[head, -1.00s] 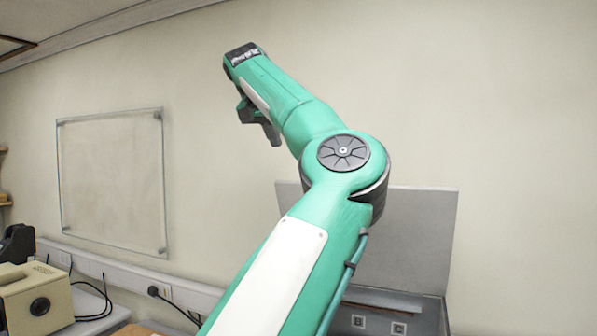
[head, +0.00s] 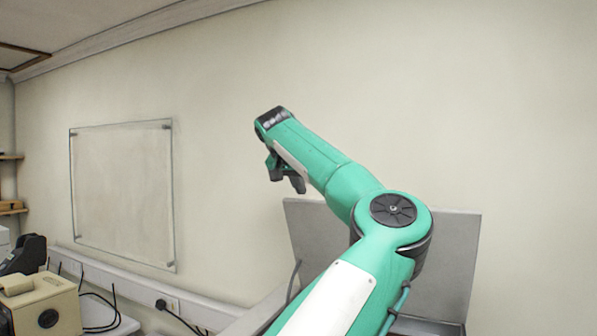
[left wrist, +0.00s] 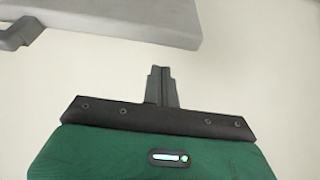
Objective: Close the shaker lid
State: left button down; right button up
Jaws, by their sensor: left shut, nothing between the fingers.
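The shaker lid (head: 452,265) is a flat grey panel standing raised behind my left arm in the head view. The arm covers its middle, and the shaker body below is mostly hidden. In the left wrist view the shut fingertips (left wrist: 162,70) point at bare wall. A grey panel (left wrist: 125,18), apparently the lid, with a handle-like piece at its left end shows at the top left, apart from the fingers. My right gripper is not in view.
A beige box-shaped device (head: 45,306) and a black device (head: 24,256) stand at the lower left with loose cables. A clear board (head: 122,195) hangs on the wall. The wall space around the gripper is free.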

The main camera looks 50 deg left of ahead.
pick_arm(q)
jog(key=shift+s+d+r, duration=0.1)
jog(key=shift+s+d, duration=0.65)
jog(key=shift+s, duration=0.25)
jog(key=shift+s+d, duration=0.15)
jog(key=shift+s, duration=0.1)
jog(key=shift+w+a+f, duration=0.15)
jog(key=shift+a+f, duration=0.05)
jog(key=shift+f, duration=0.2)
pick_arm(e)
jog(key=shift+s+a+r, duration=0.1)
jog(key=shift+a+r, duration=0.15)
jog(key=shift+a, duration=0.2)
pick_arm(q)
jog(key=shift+d+r, duration=0.1)
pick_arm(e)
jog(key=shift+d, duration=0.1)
